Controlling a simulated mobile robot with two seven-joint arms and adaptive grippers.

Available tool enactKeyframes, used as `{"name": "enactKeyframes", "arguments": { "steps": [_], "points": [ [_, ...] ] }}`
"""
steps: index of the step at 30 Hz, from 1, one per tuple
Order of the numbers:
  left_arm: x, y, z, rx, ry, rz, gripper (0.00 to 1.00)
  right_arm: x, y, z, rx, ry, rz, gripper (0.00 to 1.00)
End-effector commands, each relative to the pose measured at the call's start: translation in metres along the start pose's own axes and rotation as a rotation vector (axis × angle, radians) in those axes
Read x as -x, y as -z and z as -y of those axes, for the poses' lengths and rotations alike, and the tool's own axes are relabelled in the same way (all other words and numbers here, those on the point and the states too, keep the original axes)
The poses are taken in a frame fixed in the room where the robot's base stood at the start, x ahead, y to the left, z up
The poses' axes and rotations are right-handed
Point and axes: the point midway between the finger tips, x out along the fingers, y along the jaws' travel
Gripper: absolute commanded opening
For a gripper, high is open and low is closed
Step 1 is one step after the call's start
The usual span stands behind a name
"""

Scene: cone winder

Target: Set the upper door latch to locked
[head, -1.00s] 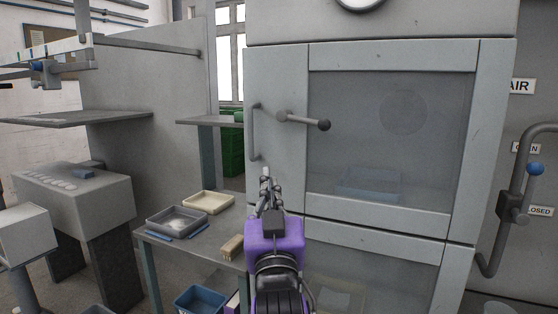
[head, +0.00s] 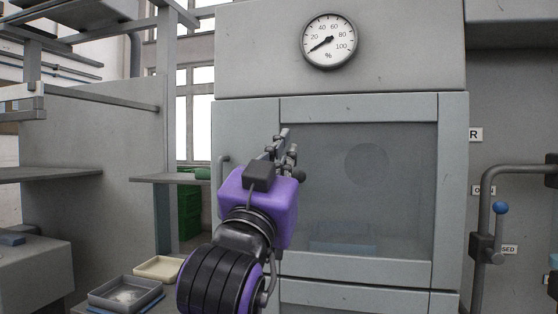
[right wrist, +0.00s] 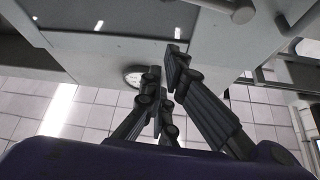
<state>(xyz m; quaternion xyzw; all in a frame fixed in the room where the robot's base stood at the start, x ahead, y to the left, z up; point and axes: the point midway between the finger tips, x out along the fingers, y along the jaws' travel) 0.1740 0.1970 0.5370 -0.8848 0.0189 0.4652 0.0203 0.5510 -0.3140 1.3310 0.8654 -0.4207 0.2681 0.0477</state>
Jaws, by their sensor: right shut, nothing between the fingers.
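The upper door (head: 358,150) of the grey cabinet is closed, with a large window. Its latch is a lever with a dark ball knob (head: 299,174); the knob shows just right of my right gripper, while the pivot and most of the lever are hidden behind that gripper. My right gripper (head: 284,138) is shut and empty, pointing up in front of the door's left side. I cannot tell whether it touches the latch. In the right wrist view its fingers (right wrist: 168,75) are close together with nothing between them. My left gripper is not in view.
A vertical door handle (head: 222,168) stands left of the latch. A round gauge (head: 330,42) is above the door. A pipe with a blue-knobbed valve lever (head: 501,208) is at the right. Trays (head: 125,294) lie on a bench at the lower left.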

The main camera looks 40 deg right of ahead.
Motion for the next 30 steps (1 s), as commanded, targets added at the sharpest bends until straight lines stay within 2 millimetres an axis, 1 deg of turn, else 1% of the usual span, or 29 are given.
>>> {"name": "enactKeyframes", "arguments": {
  "steps": [1, 3, 8, 9, 10, 12, 15, 20, 30],
  "points": [
    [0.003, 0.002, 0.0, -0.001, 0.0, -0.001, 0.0, -0.014, 0.004, -0.001, 0.001, -0.004, -0.005, 0.0],
    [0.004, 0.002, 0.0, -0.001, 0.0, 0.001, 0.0, -0.03, 0.003, -0.001, 0.002, -0.003, -0.004, 0.0],
    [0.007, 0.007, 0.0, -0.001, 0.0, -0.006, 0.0, -0.061, 0.003, -0.001, 0.001, -0.002, -0.003, 0.0],
    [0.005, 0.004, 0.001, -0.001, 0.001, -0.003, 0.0, -0.054, -0.011, 0.001, 0.002, 0.002, 0.004, 0.0],
    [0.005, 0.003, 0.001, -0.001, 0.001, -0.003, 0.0, -0.051, -0.017, 0.001, 0.002, 0.003, 0.006, 0.0],
    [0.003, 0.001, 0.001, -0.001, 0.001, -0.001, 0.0, -0.048, -0.026, 0.001, 0.002, 0.003, 0.005, 0.0],
    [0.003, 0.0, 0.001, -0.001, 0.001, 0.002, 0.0, -0.045, -0.034, 0.001, 0.001, 0.002, 0.003, 0.0],
    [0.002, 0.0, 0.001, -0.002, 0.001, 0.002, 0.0, -0.043, -0.039, 0.0, -0.001, 0.002, 0.002, 0.0],
    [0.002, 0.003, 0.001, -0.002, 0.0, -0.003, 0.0, -0.043, -0.038, 0.0, -0.002, 0.001, 0.001, 0.0]
  ]
}}
